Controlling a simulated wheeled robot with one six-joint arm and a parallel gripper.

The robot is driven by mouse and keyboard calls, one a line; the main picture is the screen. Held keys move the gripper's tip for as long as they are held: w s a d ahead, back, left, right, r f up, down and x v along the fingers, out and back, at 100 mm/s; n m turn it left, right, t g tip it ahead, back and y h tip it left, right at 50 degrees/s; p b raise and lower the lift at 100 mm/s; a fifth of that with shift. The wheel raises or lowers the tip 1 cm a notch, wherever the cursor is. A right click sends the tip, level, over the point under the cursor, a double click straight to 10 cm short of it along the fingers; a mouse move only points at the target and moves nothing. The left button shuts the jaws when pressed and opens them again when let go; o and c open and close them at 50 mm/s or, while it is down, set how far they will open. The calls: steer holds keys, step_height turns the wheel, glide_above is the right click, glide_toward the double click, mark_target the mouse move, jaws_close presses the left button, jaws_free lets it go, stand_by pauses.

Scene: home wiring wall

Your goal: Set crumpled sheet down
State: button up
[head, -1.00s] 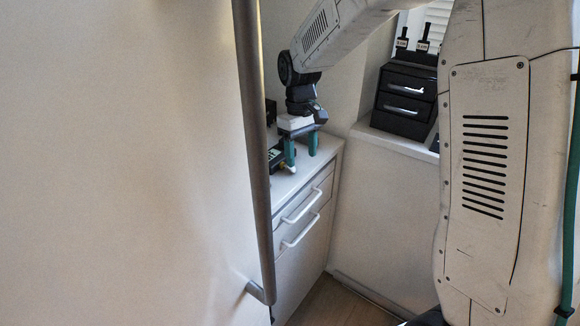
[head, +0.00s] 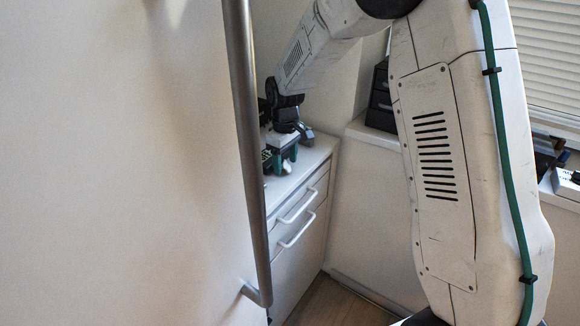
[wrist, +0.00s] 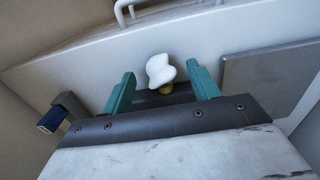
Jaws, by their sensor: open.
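The crumpled sheet is a small white lump (wrist: 160,69) in the wrist view, between and slightly beyond the tips of my gripper (wrist: 162,76). Clear gaps show between it and both teal fingers, which stand wide apart. A small yellow thing (wrist: 166,88) shows just below the lump, partly hidden. In the head view my gripper (head: 282,158) is low over the white cabinet top (head: 308,161), and the white lump (head: 287,167) shows by the fingers. The head view is too small to tell its exact contact with the top.
The cabinet front has two bar handles (head: 298,206). A dark device (wrist: 62,112) is at the left in the wrist view, and a grey panel (wrist: 268,82) is at the right. A long vertical grey bar (head: 247,140) stands in the foreground. Black drawers (head: 380,100) stand on the sill.

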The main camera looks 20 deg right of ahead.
steer(key=c, duration=1.1)
steer(key=shift+r, duration=0.1)
